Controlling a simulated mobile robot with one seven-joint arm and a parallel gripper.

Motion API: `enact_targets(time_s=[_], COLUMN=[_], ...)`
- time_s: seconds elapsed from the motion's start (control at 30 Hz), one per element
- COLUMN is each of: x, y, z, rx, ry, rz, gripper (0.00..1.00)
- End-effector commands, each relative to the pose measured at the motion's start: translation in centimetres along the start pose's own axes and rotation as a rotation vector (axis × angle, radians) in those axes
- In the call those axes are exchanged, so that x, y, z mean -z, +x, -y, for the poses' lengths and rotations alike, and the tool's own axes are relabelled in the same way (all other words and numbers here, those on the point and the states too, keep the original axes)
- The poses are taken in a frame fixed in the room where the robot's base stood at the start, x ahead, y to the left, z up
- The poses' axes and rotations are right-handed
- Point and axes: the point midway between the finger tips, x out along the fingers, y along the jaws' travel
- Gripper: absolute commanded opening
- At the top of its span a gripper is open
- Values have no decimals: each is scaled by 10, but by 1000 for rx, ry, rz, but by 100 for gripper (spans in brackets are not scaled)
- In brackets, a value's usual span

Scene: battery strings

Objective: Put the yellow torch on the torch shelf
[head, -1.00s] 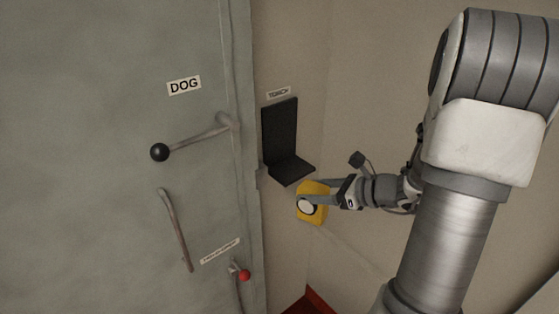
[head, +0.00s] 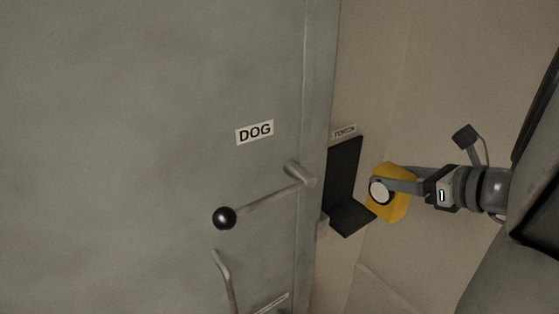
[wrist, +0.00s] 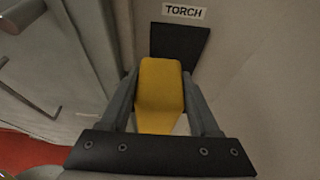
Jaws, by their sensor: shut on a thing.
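The yellow torch (head: 397,192) has a boxy body with a round white lens facing left in the head view. My gripper (head: 394,180) is shut on it. In the wrist view the torch (wrist: 161,88) sits between my two fingers (wrist: 160,100). The torch shelf (head: 352,217) is a black L-shaped bracket with a back plate and a short ledge, under a TORCH label (head: 344,131). In the head view the torch is just right of the shelf, above ledge height. In the wrist view the shelf's black plate (wrist: 180,42) shows beyond the torch, which hides its lower part.
A beige wall (head: 440,80) lies behind the torch. Red floor (wrist: 25,150) shows in the wrist view.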

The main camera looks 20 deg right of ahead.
Motion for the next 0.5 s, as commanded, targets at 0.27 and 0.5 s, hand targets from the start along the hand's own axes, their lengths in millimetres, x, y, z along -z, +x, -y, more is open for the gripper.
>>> enact_targets(time_s=[0.27, 0.5], x=[10, 19], y=[51, 106], z=[14, 30], rx=[-3, -2], ry=[4, 3], rz=[1, 1], gripper=[0, 0])
